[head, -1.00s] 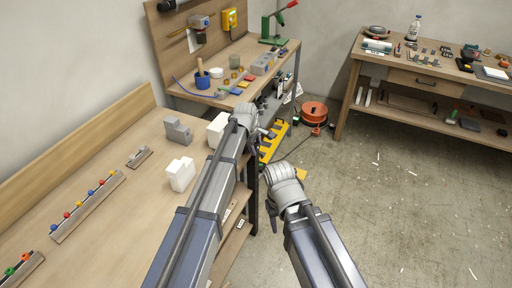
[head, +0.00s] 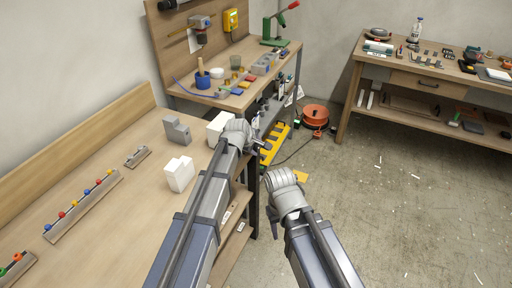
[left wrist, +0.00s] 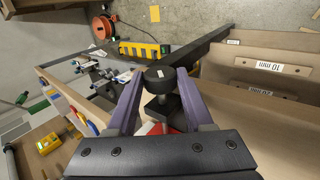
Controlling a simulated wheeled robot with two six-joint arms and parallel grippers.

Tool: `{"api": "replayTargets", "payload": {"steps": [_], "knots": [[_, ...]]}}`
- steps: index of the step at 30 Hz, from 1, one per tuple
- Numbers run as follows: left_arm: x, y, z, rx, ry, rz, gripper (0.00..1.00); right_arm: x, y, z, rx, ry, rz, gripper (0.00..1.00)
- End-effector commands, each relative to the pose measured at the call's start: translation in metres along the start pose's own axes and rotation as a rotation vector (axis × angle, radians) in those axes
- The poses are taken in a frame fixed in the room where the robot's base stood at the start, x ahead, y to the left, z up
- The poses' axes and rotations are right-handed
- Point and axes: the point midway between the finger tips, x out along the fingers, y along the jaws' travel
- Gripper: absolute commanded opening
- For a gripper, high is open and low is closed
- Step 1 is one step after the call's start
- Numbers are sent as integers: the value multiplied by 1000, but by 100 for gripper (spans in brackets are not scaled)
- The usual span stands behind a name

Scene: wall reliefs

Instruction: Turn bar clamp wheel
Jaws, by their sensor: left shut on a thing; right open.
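In the left wrist view, the bar clamp's wheel is a dark round knob (left wrist: 160,78) between the purple fingers of my left gripper (left wrist: 160,84). The fingers are shut on its sides. A black bar (left wrist: 205,45) runs from near the knob toward the upper right. Something red shows below the knob, mostly hidden by the gripper. In the head view, my left gripper (head: 262,147) is beside the edge of the left workbench, and the clamp is too small and hidden to make out. My right gripper (head: 273,222) is open, lower down over the floor, pointing downward and apart from the clamp.
The left workbench (head: 120,235) carries white and grey blocks and a strip with coloured knobs (head: 83,206). A second bench behind holds a blue cup (head: 203,82) and tools. An orange cable reel (head: 315,116) stands on the floor. The floor at right is open.

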Motion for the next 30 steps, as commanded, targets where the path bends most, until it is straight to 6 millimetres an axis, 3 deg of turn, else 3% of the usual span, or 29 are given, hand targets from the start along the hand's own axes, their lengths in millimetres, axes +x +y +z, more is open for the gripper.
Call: {"api": "replayTargets", "payload": {"steps": [2,3,10,21,30], "knots": [[0,-2,1,1,-2,-5,0,0,0,0,0,0,0,50],[0,-2,1,1,-2,-5,55,0,0,0,0,0,0,50],[0,-1,0,0,-1,-3,81,0,0,0,0,0,0,50],[-4,0,0,0,0,-1,82,-4,0,0,0,0,0,50],[-38,2,1,0,0,-1,82,-32,3,2,0,0,0,50]]}}
